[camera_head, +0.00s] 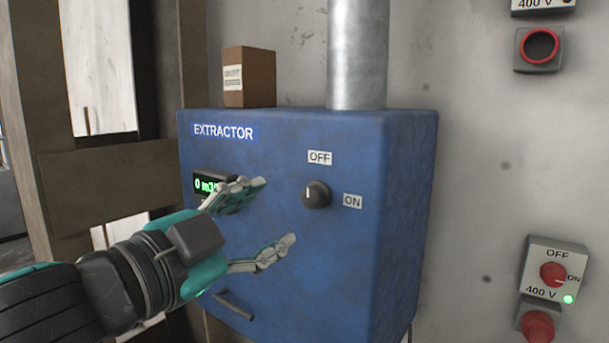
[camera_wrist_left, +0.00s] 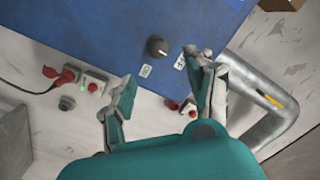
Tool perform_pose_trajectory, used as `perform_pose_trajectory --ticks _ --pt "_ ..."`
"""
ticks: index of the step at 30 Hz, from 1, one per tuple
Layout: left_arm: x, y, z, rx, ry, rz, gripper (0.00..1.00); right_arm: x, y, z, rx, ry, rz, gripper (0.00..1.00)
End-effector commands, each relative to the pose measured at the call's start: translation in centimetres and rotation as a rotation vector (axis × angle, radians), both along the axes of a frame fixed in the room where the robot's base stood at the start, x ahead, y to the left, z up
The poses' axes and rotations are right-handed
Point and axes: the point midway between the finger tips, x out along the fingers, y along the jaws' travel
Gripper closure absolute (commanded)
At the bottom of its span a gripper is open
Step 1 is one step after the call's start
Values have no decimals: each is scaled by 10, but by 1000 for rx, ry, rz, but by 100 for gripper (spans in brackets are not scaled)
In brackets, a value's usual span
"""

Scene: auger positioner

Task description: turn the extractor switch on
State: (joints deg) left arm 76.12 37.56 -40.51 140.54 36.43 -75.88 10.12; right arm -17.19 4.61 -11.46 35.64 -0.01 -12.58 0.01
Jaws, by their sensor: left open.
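The extractor is a blue box (camera_head: 350,270) on the wall with an "EXTRACTOR" label. Its switch is a round black knob (camera_head: 316,194) with an upright white mark, below the "OFF" label (camera_head: 320,157) and left of the "ON" label (camera_head: 352,201). The mark points up, roughly toward OFF. The knob also shows in the left wrist view (camera_wrist_left: 157,47), beyond the fingertips. My left gripper (camera_head: 277,211) is open and empty, with its fingers spread, left of the knob and apart from it. My right gripper is in neither view.
A green-lit display (camera_head: 205,184) is partly hidden by my upper finger. A small handle (camera_head: 233,305) sits low on the box. A brown carton (camera_head: 249,78) and a metal pipe (camera_head: 358,50) stand on top. A 400 V switch box (camera_head: 553,272) with red knob is at right.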

Motion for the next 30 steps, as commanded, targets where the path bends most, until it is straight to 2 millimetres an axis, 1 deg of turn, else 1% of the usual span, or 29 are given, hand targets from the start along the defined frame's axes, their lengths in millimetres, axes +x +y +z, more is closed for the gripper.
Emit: perform_pose_trajectory --ticks 1,6,12,18,26,27,30 --pt "9 -8 -1 2 6 -2 45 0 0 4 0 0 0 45" --pt "40 -27 -1 1 5 0 45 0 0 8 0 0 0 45" --pt "67 -44 -1 0 3 1 45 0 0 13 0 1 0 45" --pt "77 -51 -2 1 1 0 45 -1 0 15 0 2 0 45" --pt "78 -52 -2 1 1 0 45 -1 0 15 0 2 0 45" --pt "78 -52 -2 1 1 0 48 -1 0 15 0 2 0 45" --pt "78 -52 -2 1 1 0 61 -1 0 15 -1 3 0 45"
